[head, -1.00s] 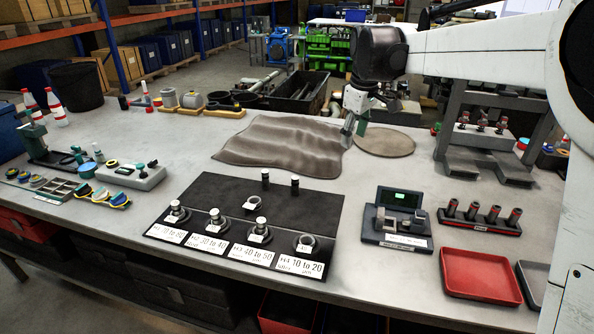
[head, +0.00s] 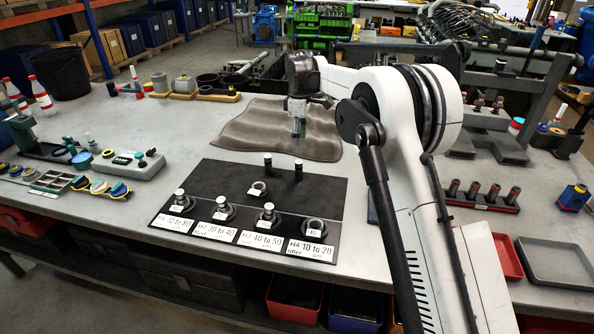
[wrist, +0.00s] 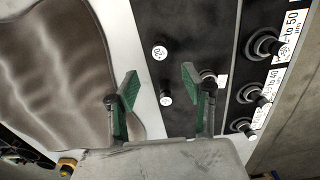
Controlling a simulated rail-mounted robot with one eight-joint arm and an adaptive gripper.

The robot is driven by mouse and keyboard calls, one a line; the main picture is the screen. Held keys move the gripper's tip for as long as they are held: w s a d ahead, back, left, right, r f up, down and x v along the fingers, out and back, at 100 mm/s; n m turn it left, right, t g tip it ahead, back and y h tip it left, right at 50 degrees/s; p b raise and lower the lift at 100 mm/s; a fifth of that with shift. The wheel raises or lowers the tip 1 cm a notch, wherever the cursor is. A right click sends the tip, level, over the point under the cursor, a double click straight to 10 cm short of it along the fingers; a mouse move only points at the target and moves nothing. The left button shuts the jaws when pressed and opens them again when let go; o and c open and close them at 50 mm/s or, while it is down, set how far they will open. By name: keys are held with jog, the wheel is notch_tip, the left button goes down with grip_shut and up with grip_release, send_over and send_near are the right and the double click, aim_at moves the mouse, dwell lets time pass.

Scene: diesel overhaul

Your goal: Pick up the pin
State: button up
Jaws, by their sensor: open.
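Two dark pins with pale tops stand upright on the back part of the black mat (head: 225,178): a left pin (head: 268,161) and a right pin (head: 298,168). My gripper (head: 298,132) is open and empty, pointing down over the brown cloth just behind the mat. In the wrist view, the green-padded fingers (wrist: 158,84) are spread wide. One pin (wrist: 160,51) shows beyond the fingertips, and the other pin (wrist: 166,98) shows between the fingers, both apart from them. A loose ring (head: 257,188) lies on the mat, partly hidden behind a finger in the wrist view.
Labelled stations line the mat's front; three hold pins in rings, and the right one holds only a ring (head: 314,228). The wrinkled cloth (head: 240,125) lies behind. My arm hides the table between.

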aim_at(299, 162)
notch_tip(299, 162, down, 12)
jog(key=shift+f+p, duration=0.1)
jog(key=shift+p, duration=0.7)
grip_shut()
